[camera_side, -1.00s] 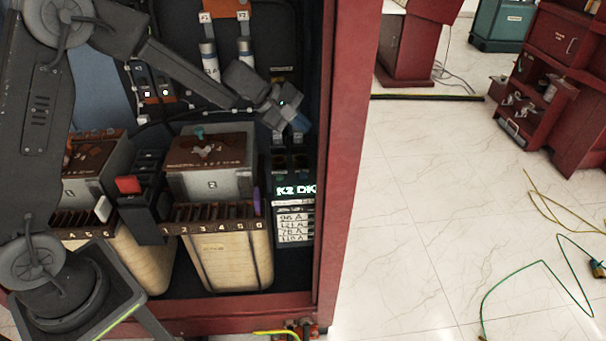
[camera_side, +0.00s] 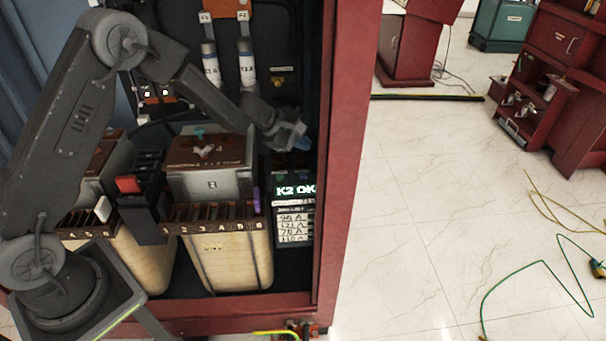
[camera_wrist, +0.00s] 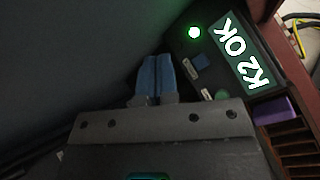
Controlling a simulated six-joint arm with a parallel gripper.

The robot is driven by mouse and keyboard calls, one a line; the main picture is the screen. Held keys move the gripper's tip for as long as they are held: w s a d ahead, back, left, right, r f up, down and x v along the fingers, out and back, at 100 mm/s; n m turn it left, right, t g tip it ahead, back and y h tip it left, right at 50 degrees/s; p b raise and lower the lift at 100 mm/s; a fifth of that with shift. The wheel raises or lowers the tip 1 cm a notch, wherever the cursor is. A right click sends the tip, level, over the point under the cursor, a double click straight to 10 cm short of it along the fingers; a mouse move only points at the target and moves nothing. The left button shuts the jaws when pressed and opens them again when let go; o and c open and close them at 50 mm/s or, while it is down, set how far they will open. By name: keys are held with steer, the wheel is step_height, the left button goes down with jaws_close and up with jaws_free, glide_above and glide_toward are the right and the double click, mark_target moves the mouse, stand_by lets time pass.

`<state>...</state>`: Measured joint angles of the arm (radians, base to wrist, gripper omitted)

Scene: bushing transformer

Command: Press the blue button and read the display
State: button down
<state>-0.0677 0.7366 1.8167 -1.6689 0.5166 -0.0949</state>
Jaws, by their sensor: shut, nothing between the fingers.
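The display (camera_side: 296,190) on the dark panel at the cabinet's right side is lit and reads "K2 OK". In the wrist view the same display (camera_wrist: 243,55) shows "K2 OK", tilted. A small dark blue button (camera_wrist: 201,62) sits on the panel beside the display, with a small pale label beside it. My gripper (camera_side: 303,138) is just above the panel; its blue fingers (camera_wrist: 155,62) are shut and empty. In the wrist view the fingertips lie left of the blue button, with a gap between; height above the panel is unclear.
A green lamp (camera_wrist: 194,32) glows on the panel, and a darker green button (camera_wrist: 221,95) is lower. A purple piece (camera_wrist: 276,109) lies beside the panel. The red cabinet frame (camera_side: 342,150) stands close on the right. A transformer block (camera_side: 210,183) is left of the panel.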

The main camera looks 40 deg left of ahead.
mark_target(302, 175)
steer(key=shift+f, duration=3.55)
steer(key=shift+f, duration=0.1)
steer(key=shift+f, duration=0.3)
steer(key=shift+f, duration=0.45)
steer(key=shift+r, duration=0.85)
steer(key=shift+r, duration=2.55)
